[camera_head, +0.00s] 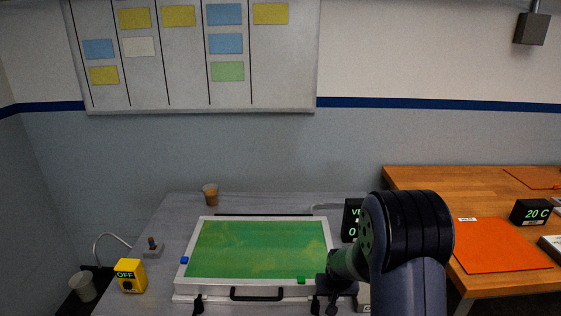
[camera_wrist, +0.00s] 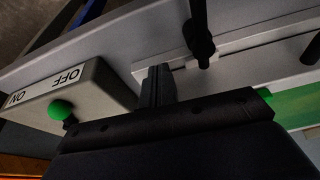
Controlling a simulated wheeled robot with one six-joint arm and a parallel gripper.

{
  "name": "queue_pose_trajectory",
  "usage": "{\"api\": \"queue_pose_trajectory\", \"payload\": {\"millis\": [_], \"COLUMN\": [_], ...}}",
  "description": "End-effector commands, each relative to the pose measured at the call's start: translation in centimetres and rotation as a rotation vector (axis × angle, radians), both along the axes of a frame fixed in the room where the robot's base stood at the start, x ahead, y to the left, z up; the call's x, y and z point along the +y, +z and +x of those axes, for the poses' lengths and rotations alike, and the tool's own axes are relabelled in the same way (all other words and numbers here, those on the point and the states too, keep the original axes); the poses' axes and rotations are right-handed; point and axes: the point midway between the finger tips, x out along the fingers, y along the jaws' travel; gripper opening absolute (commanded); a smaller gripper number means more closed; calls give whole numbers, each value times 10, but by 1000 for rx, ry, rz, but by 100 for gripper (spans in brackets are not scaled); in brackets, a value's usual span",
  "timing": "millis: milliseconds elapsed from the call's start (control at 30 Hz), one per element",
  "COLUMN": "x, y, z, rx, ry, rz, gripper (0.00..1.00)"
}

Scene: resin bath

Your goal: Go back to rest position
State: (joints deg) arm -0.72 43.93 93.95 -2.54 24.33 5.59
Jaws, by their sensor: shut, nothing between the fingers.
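My gripper (camera_head: 331,284) is at the front right corner of the bath, low over the table, partly hidden behind my arm in the head view. In the wrist view my gripper (camera_wrist: 157,85) shows as dark fingers shut together with nothing between them. Just left of the fingers is a grey switch box (camera_wrist: 98,88) marked OFF and ON, with a green-tipped lever (camera_wrist: 61,109). I cannot tell whether the fingers touch the box. The arm is stretched forward over the table's right side.
The bath has a pale frame, a green lid (camera_head: 262,248) and a black front handle (camera_head: 257,294). A black clamp (camera_wrist: 199,38) stands close beyond my fingers. A yellow OFF box (camera_head: 130,275) and a cup (camera_head: 210,194) are left. An orange mat (camera_head: 500,246) lies right.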

Motion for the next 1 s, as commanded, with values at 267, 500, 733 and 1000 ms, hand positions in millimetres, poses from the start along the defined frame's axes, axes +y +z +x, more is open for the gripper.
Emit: {"api": "queue_pose_trajectory", "payload": {"millis": [267, 500, 733, 1000], "x": [0, 0, -1, 5], "y": [0, -1, -2, 3], "z": [0, -1, -4, -8], "rx": [0, 0, 0, 36], "ry": [1, -16, -83, -253], "rz": [0, 0, -1, 26], "gripper": [0, 0, 0, 0]}}
